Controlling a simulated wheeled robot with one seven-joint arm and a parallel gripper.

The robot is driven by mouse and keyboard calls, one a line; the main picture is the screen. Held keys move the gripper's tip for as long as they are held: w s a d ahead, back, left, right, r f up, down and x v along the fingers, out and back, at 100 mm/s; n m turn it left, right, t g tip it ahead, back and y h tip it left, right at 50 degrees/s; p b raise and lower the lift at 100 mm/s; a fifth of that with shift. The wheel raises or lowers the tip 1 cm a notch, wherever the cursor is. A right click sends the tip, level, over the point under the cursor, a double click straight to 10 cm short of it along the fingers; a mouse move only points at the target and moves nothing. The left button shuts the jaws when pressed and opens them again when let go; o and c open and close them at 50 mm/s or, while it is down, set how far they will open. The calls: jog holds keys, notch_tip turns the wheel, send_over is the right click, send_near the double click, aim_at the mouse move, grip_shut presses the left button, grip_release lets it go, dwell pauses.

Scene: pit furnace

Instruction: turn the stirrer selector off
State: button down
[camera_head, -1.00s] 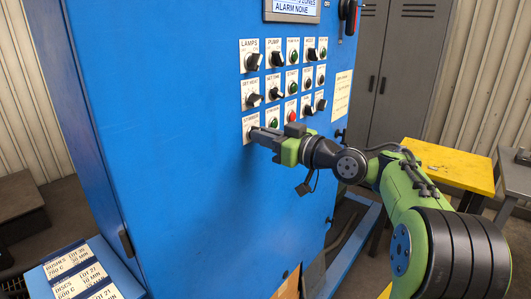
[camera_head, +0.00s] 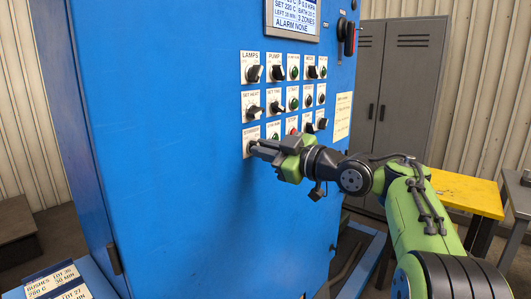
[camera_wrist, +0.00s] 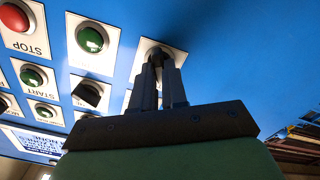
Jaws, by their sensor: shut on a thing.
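The stirrer selector is at the bottom left of the switch panel on the blue cabinet. Its white label plate (camera_head: 249,135) shows in the head view, with the knob mostly hidden by my gripper (camera_head: 256,147). In the wrist view the dark knob (camera_wrist: 158,52) stands between the fingertips of my gripper (camera_wrist: 158,65). The fingers are shut on the knob. The angle of its pointer cannot be made out.
A green button (camera_wrist: 91,38) and a black selector (camera_wrist: 87,95) sit close beside it, with a red stop button (camera_wrist: 14,17) farther off. The blue cabinet face (camera_head: 190,210) below and left is bare. A yellow table (camera_head: 468,192) stands at the right.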

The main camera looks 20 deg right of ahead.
jog(key=c, duration=1.2)
grip_release()
jog(key=shift+o, duration=0.2)
jog(key=v, duration=1.5)
jog(key=shift+s+d+b, duration=0.25)
jog(key=shift+s+b, duration=0.05)
jog(key=shift+s, duration=0.05)
jog(key=shift+w+a, duration=0.1)
